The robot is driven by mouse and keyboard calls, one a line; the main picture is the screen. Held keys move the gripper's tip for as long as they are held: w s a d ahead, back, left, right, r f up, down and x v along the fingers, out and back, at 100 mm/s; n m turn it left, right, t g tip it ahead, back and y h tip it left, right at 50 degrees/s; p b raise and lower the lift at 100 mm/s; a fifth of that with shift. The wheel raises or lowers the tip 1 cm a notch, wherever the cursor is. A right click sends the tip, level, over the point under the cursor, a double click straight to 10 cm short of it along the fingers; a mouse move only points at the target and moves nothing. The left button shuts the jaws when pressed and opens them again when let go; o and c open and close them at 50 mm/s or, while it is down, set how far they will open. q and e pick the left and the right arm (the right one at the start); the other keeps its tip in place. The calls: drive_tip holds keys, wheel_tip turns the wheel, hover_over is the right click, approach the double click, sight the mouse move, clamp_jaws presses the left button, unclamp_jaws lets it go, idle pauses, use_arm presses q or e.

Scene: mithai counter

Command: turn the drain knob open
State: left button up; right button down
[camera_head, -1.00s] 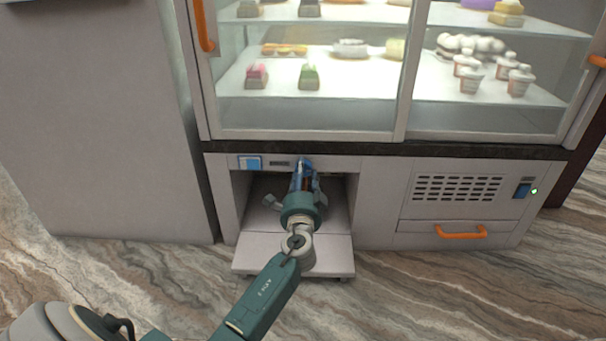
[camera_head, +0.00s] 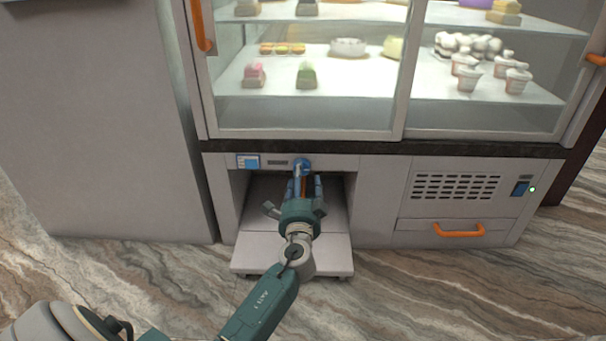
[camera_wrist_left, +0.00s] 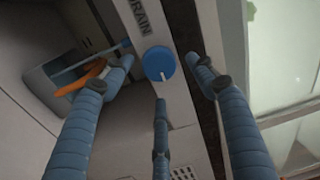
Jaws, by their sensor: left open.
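The drain knob (camera_wrist_left: 158,63) is a round blue dial with a white pointer line, beside the lettering "DRAIN" on a pale panel. In the wrist view the line points toward the bottom of the picture. In the head view the knob (camera_head: 302,166) sits on the cabinet's lower front, above the open compartment. My left gripper (camera_head: 304,187) is open just below and in front of it. In the wrist view its blue fingers (camera_wrist_left: 160,82) spread to the left, right and below the knob, with no clear contact. My right gripper does not show.
An open compartment with a pale pull-out tray (camera_head: 320,262) lies under the knob. An orange piece (camera_wrist_left: 82,80) shows by a recess in the wrist view. A vent (camera_head: 457,187) and an orange-handled drawer (camera_head: 459,230) are at right. Glass shelves with sweets stand above.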

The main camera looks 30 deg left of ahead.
use_arm(q)
drive_tip(key=v, duration=0.9)
drive_tip(key=shift+d, duration=0.15)
